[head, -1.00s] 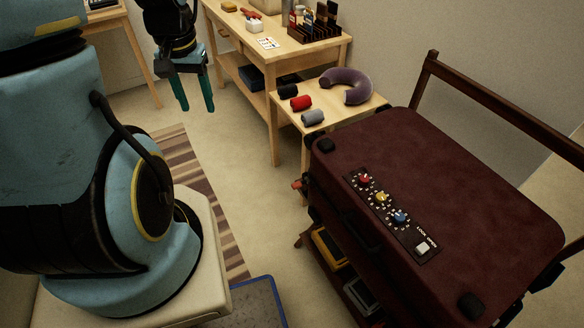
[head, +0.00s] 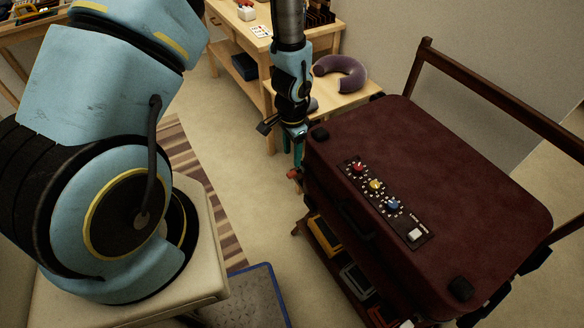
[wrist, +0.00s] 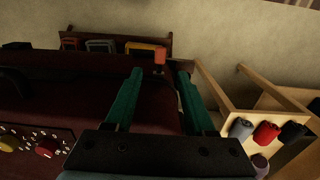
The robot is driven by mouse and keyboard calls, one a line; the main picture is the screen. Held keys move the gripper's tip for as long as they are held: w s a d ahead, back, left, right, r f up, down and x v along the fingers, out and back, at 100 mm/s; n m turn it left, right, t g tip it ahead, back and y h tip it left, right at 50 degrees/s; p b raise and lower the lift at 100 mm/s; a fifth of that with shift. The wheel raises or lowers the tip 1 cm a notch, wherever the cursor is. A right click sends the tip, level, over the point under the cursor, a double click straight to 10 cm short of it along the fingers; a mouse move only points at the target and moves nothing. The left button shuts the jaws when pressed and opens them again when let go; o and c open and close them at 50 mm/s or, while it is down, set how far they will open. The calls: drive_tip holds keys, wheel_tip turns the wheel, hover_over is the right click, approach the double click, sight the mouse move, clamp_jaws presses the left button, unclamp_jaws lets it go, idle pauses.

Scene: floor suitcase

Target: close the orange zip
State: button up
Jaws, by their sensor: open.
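A dark red suitcase (head: 430,185) lies flat, with a dial panel (head: 385,200) on top. A small orange-red piece, apparently the orange zip's pull (head: 293,174), sticks out at the suitcase's far-left corner. The zip pull also shows in the wrist view (wrist: 160,56), just past and between my fingertips. My gripper (head: 298,158) points down beside that corner, and its green fingers (wrist: 160,74) are apart with nothing between them. In the head view, one finger is mostly hidden. The zip's track cannot be made out on the dark side.
A low side table (head: 365,95) with a purple neck pillow (head: 342,74) stands behind the corner; rolled cloths (wrist: 266,132) lie on it. A rack with yellow (head: 325,238) and grey cases is under the suitcase's near side.

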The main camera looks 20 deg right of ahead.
sight(292, 173)
wheel_tip(292, 173, down, 8)
drive_tip(key=shift+r+p, duration=0.1)
drive_tip(key=shift+p, duration=0.75)
clamp_jaws()
idle(1.0)
